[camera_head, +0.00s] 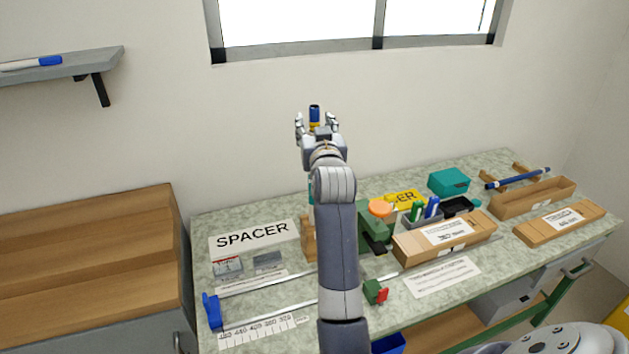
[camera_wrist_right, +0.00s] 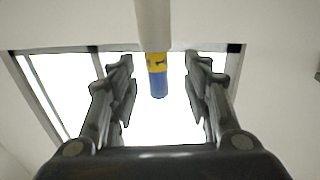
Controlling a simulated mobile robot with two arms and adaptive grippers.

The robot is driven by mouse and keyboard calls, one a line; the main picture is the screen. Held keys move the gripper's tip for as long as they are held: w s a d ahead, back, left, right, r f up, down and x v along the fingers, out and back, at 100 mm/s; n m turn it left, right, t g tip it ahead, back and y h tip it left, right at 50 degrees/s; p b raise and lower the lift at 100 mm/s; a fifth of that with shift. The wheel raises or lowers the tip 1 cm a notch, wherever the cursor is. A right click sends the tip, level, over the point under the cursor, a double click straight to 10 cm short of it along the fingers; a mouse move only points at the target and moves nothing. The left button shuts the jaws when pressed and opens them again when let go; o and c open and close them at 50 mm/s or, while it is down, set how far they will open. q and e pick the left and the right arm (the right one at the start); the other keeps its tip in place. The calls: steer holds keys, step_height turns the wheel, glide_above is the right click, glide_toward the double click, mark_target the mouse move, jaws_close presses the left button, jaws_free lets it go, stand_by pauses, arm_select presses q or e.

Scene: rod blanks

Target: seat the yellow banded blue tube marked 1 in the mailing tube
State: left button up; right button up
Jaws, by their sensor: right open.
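The blue tube with a yellow band (camera_head: 314,114) stands upright at my right gripper (camera_head: 316,128), high above the bench. In the right wrist view the same tube (camera_wrist_right: 158,80) shows between my right gripper's fingers (camera_wrist_right: 160,88). The fingers are open, with a visible gap on each side of it. A dark mark on the yellow band is too small to read. A pale, round tube (camera_wrist_right: 152,24) lines up with the banded tube and meets its yellow end; it looks like the mailing tube. My arm hides it in the head view. My left gripper is not in view.
The bench (camera_head: 215,285) carries a SPACER sign (camera_head: 254,238), a cardboard box (camera_head: 445,240), a teal box (camera_head: 448,182) and a dark blue rod (camera_head: 517,178) on a wooden rack. A shelf (camera_head: 70,66) juts from the wall at left. Space around the raised gripper looks clear.

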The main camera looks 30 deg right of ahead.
mark_target(315, 122)
steer(key=p+x, duration=0.1)
steer(key=x, duration=0.3)
steer(key=shift+d, duration=0.2)
steer(key=shift+s, duration=0.1)
jaws_close()
